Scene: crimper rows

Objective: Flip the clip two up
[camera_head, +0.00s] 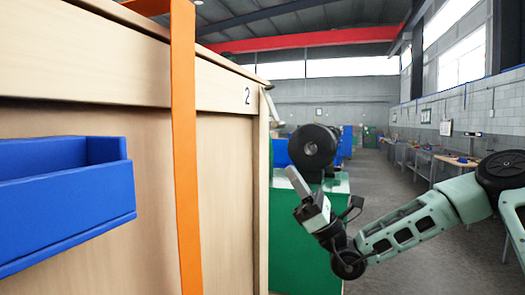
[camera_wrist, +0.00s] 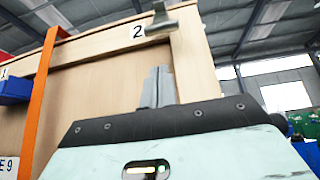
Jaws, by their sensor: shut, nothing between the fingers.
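The wooden crate (camera_head: 222,150) carries a label "2" (camera_head: 247,96) near its upper right corner. In the wrist view, a grey metal clip (camera_wrist: 163,22) shows at the crate's top edge, just right of the label "2" (camera_wrist: 138,31). In the head view, a thin pale piece (camera_head: 269,100) at the crate's right edge may be this clip; its pose is hard to tell. My gripper (camera_head: 294,178) is shut and empty, right of the crate and lower than the label. In the wrist view, its fingers (camera_wrist: 158,84) point up toward the clip, apart from it.
An orange strap (camera_head: 185,150) runs down the crate's front. A blue bin (camera_head: 70,200) juts out at left. A green cabinet (camera_head: 310,230) with a dark round machine (camera_head: 314,147) stands behind my gripper. The floor (camera_head: 385,190) at right is open.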

